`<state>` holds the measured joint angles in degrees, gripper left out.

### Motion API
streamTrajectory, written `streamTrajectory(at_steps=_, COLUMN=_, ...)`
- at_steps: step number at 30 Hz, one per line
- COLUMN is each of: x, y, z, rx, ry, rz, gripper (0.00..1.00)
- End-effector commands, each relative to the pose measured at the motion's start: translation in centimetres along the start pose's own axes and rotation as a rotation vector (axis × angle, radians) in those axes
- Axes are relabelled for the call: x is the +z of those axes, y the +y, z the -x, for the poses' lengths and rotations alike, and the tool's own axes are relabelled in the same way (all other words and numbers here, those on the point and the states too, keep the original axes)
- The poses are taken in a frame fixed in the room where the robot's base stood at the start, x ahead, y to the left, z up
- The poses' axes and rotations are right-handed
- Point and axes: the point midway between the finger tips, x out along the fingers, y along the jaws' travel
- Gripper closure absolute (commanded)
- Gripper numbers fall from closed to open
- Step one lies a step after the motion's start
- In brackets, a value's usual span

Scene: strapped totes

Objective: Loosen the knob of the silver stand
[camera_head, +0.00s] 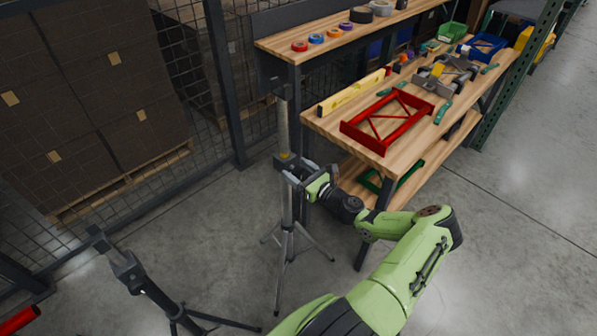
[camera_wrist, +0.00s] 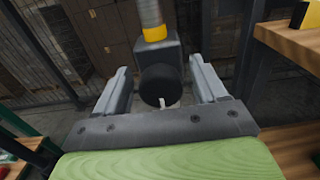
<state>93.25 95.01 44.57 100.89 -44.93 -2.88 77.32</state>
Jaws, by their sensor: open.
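The silver stand (camera_head: 283,133) stands upright on its tripod legs on the floor, left of the workbench. In the wrist view its silver pole (camera_wrist: 150,12) runs down into a dark collar with a yellow ring. The round black knob (camera_wrist: 160,86) on that collar faces the wrist camera, with a small pale tab at its lower edge. My gripper (camera_head: 287,166) is at the collar's height. In the wrist view my gripper (camera_wrist: 160,84) is open, with one finger on each side of the knob and a gap visible on both sides. In the head view my gripper hides the knob.
A black stand (camera_head: 128,268) is at lower left. The wooden workbench (camera_head: 325,125) is to the right, holding a red frame (camera_head: 388,122), a yellow level (camera_head: 352,92) and tools. A mesh fence with stacked boxes (camera_head: 65,90) is behind. Open floor (camera_head: 520,240) lies at right.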

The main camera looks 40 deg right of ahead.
Motion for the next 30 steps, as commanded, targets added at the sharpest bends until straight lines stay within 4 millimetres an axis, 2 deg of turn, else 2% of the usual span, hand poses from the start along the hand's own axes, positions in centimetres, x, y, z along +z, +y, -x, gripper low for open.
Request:
streamTrajectory(at_steps=4, x=0.01, y=0.0, z=0.04, rx=0.0, ry=0.0, rz=0.0, gripper=0.3)
streamTrajectory(at_steps=14, x=0.0, y=-0.01, z=0.07, rx=0.0, ry=0.001, rz=0.001, gripper=0.81)
streamTrajectory(at_steps=23, x=-0.04, y=0.03, z=0.08, rx=0.001, ry=0.002, rz=0.037, gripper=0.81)
streamTrajectory(at_steps=30, x=-0.1, y=0.08, z=0.09, rx=0.001, ry=0.003, rz=0.171, gripper=0.82)
